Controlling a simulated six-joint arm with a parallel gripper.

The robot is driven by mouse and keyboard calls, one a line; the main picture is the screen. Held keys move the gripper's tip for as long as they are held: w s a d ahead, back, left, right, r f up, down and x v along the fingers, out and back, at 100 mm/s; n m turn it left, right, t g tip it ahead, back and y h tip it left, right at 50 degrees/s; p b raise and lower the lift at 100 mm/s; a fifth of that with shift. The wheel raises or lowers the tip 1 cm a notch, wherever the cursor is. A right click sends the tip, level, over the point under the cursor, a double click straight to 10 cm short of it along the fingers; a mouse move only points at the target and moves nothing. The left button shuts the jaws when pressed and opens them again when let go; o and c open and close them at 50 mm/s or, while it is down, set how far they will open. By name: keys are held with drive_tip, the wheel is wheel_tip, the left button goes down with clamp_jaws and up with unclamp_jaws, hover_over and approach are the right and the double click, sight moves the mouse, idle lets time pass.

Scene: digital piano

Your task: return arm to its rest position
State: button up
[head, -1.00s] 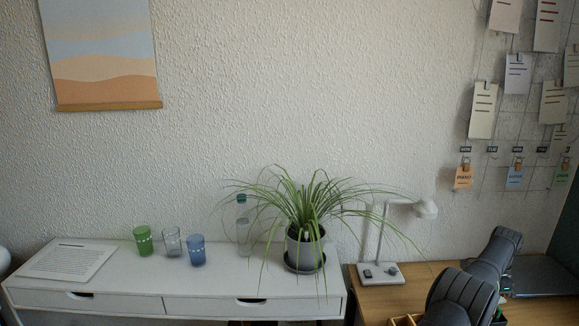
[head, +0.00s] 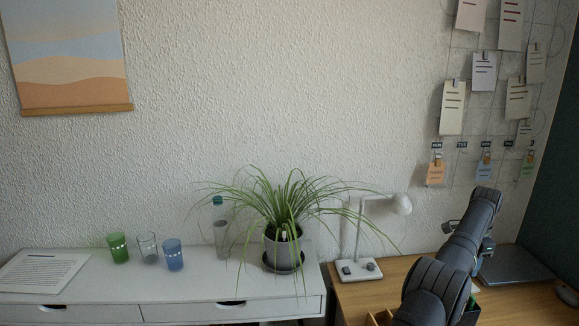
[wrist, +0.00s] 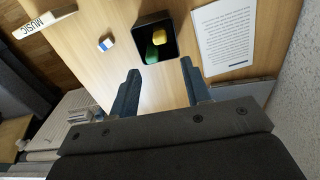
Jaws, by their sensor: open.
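My gripper (wrist: 160,67) shows in the wrist view with its two dark fingers spread wide and nothing between them. It hangs above a wooden desk, with a small black box beyond the fingertips. The black box (wrist: 139,36) holds a yellow thing (wrist: 160,35) and a green thing (wrist: 152,54). In the head view my dark arm rises at the right over the wooden desk (head: 395,268). My fingers cannot be made out there.
A white lamp (head: 364,235) stands on the desk left of my arm, near a potted plant (head: 283,250). A laptop-like dark slab (head: 515,265) lies to the right. In the wrist view are a blue-and-white block (wrist: 106,44) and a printed sheet (wrist: 225,42).

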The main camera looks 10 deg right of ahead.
wheel_tip(320, 180, down, 12)
drive_tip(key=shift+r, duration=0.2)
wheel_tip(320, 180, up, 6)
drive_tip(key=shift+f, duration=0.1)
drive_tip(key=s+d+r, duration=0.2)
drive_tip(key=s+r, duration=0.5)
drive_tip(key=s, duration=0.5)
drive_tip(key=a+f, duration=0.3)
drive_tip(key=a, duration=0.5)
drive_tip(key=a+f, duration=0.4)
drive_tip(key=a, duration=0.5)
drive_tip(key=shift+m, duration=0.3)
